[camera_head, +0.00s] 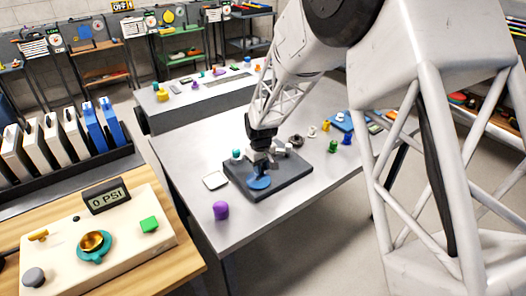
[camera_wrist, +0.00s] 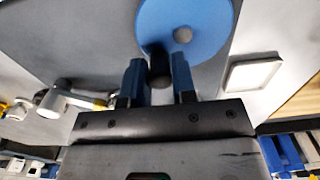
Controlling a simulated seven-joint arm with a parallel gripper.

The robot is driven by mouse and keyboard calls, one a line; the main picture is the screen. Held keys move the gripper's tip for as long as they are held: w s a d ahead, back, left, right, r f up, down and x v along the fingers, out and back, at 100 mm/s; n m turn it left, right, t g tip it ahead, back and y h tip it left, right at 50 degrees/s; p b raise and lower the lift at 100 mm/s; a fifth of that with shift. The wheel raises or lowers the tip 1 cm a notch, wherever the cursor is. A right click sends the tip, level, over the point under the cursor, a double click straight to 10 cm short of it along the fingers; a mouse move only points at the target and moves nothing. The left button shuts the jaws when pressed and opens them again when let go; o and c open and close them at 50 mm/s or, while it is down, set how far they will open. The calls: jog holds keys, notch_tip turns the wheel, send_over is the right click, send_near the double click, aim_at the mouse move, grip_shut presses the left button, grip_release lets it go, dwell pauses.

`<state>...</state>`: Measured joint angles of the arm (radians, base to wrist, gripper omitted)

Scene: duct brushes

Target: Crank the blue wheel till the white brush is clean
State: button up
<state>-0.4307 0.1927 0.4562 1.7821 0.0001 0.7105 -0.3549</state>
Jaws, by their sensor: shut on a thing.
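The blue wheel (camera_head: 259,183) lies at the front left of a dark grey base (camera_head: 292,186) on the metal table. In the wrist view the blue wheel (camera_wrist: 205,38) fills the top middle, with a pale round spot on its face. My gripper (camera_head: 258,164) is over the wheel. In the wrist view my gripper's (camera_wrist: 160,76) two blue fingers are either side of a dark handle (camera_wrist: 160,70) at the wheel's edge, shut on it. A white and grey part (camera_wrist: 55,98), perhaps the white brush, is at left; its bristles and any dirt cannot be made out.
A white square dish (camera_head: 215,180) and a purple piece (camera_head: 221,210) are left of the base. Small coloured pieces, a green one (camera_head: 333,146) among them, stand to its right. A panel reading 0 PSI (camera_head: 107,197) is on the wooden bench. The table's front is clear.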

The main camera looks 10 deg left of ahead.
aim_at(251, 176)
jog(key=shift+a, duration=0.7)
jog(key=shift+s+a, duration=0.15)
jog(key=shift+a, duration=0.05)
jog(key=shift+s+a, duration=0.2)
jog(key=shift+a, duration=0.15)
dwell(0.3)
jog(key=shift+s+a, duration=0.45)
jog(key=shift+s, duration=0.05)
